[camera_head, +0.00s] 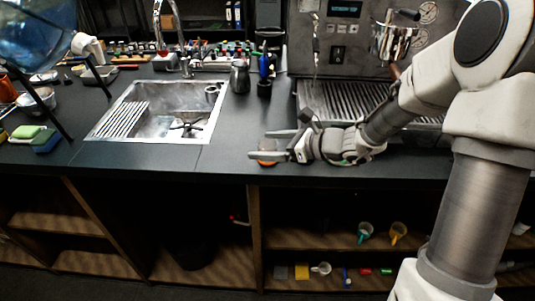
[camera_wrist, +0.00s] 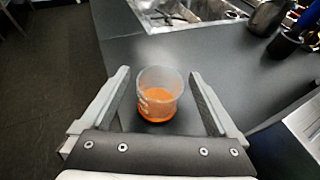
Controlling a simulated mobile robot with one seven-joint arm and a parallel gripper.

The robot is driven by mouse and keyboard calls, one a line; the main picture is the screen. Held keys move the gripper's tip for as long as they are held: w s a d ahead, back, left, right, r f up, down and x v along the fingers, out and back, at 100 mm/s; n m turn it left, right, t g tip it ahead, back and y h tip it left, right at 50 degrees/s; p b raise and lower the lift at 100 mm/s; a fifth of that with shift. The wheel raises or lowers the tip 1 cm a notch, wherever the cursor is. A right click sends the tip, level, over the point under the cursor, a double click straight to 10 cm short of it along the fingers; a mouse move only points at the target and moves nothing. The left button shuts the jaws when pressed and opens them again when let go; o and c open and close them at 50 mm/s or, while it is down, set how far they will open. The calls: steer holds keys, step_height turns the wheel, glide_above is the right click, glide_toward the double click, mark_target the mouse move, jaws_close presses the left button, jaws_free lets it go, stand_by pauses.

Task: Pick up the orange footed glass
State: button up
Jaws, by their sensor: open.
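The orange footed glass (camera_wrist: 158,97) stands upright on the dark counter in the wrist view, with clear upper walls and orange at its base. My gripper (camera_wrist: 158,74) is open, with one finger on each side of the glass and a visible gap on both sides. In the head view, the glass (camera_head: 267,146) shows as a small orange patch near the counter's front edge, partly hidden by the fingers of my gripper (camera_head: 260,145).
A metal sink (camera_head: 160,126) lies to the left, and a steel pitcher (camera_head: 240,77) and dark cup (camera_head: 264,87) stand behind. The espresso machine (camera_head: 340,55) is at the back right. The counter's front edge is close to the glass. Mugs (camera_head: 398,231) sit on a lower shelf.

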steer(key=c, duration=1.4)
steer(key=shift+c, duration=0.4)
steer(key=shift+r, duration=0.15)
